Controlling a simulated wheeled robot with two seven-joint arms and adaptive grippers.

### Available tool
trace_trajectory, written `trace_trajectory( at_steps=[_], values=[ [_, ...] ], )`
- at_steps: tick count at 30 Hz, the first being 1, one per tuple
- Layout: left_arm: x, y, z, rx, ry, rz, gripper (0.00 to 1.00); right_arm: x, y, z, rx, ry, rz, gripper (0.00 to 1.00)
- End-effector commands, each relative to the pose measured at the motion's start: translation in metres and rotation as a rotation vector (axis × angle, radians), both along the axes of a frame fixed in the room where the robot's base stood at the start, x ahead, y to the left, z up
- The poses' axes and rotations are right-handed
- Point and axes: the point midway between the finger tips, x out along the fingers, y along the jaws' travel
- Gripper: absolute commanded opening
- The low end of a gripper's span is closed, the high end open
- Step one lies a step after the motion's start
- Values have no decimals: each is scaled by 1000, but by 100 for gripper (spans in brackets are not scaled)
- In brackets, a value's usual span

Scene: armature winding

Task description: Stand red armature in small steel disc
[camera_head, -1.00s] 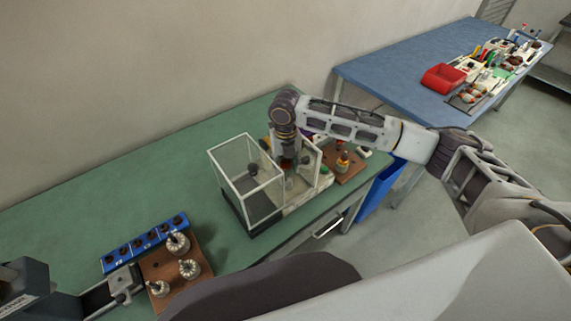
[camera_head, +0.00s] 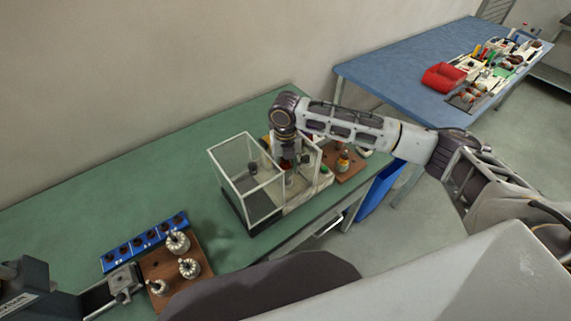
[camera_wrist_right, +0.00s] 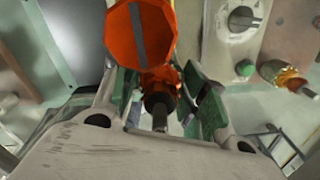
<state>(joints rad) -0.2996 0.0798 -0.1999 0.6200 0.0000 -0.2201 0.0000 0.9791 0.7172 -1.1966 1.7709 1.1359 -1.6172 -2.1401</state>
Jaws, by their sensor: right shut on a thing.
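My right gripper (camera_head: 289,166) is behind the clear-walled case on the green bench, pointing down. In the right wrist view, its green-padded fingers (camera_wrist_right: 168,108) are shut on the red armature (camera_wrist_right: 142,35). The armature's orange-red faceted body, dark collar and thin shaft show between the pads. In the head view, the armature is mostly hidden by the gripper and case. I cannot make out the small steel disc in either view.
The clear-walled case (camera_head: 240,212) stands close to the left of my right gripper. A brown board (camera_head: 352,171) holds an amber-and-red piece at its right. A brown board (camera_head: 166,266) with several pale armatures and a blue socket strip (camera_head: 140,246) lie front left. The bench's middle left is clear.

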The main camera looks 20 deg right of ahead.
Motion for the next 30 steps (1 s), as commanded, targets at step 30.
trace_trajectory(
  at_steps=[30],
  values=[
    [-1, 0, -4, 0, 1, 0, 0, 0, 1, -16, 1, 0, 1, 7]
  ],
)
